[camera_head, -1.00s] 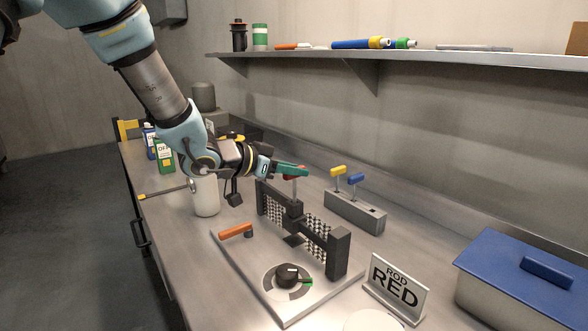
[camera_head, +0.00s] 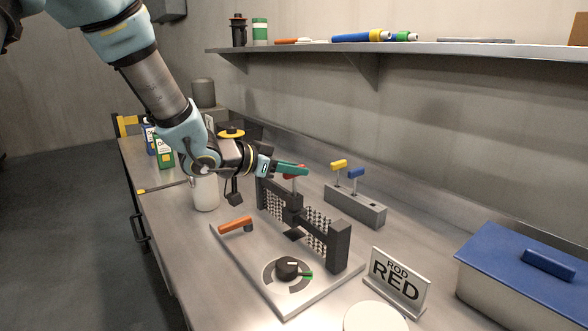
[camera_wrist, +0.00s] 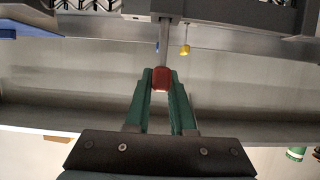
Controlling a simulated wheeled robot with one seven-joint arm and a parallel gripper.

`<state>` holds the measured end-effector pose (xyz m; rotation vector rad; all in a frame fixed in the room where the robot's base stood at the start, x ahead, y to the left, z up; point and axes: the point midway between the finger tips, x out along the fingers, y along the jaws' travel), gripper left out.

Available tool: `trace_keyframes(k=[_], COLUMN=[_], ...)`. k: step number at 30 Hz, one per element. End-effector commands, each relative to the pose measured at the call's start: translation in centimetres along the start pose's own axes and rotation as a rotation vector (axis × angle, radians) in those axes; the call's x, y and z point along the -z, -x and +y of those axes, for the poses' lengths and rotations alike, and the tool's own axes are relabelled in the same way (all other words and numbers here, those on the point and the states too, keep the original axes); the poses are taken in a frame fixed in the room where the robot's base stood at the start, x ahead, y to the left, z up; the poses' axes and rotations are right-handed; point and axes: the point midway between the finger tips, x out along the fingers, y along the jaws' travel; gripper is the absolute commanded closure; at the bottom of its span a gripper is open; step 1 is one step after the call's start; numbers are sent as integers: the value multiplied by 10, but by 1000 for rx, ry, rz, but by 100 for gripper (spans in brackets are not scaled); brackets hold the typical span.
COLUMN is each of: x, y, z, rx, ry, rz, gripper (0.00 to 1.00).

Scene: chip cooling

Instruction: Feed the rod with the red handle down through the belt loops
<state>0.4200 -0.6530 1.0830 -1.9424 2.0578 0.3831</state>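My gripper (camera_head: 298,171) has green fingers shut on the red handle (camera_wrist: 161,78), whose red also shows beside the fingers in the head view (camera_head: 300,167). The grey rod (camera_wrist: 163,42) runs from the handle towards the dark fixture at the top of the wrist view. In the head view the handle is above the middle of the belt fixture (camera_head: 340,246). The chequered belt (camera_head: 316,230) hangs in it in two parts that meet at a dark centre block (camera_head: 293,215). The fingers and block hide most of the rod, so I cannot tell whether its tip is inside the loops.
A grey block (camera_head: 368,212) behind the fixture holds rods with yellow (camera_head: 339,164) and blue (camera_head: 356,173) handles. An orange lever (camera_head: 235,224) and a black dial (camera_head: 287,268) are on the base plate. A "ROD RED" sign (camera_head: 397,280) and a blue-lidded box (camera_head: 520,285) stand right. A shelf (camera_head: 440,54) runs above.

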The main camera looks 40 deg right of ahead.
Motion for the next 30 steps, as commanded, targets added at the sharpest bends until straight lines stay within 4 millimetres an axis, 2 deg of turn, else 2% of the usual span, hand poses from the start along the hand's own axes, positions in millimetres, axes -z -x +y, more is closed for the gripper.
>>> trace_keyframes(k=[1,9,17,20,23,30], x=[0,0,0,0,0,0], y=[0,0,1,7,21,69], z=[0,0,0,-1,-1,-1], rx=[0,0,0,2,3,5], ry=[0,0,0,0,-1,-1], rz=[0,0,0,1,1,2], gripper=[74,43,43,43,43,43])
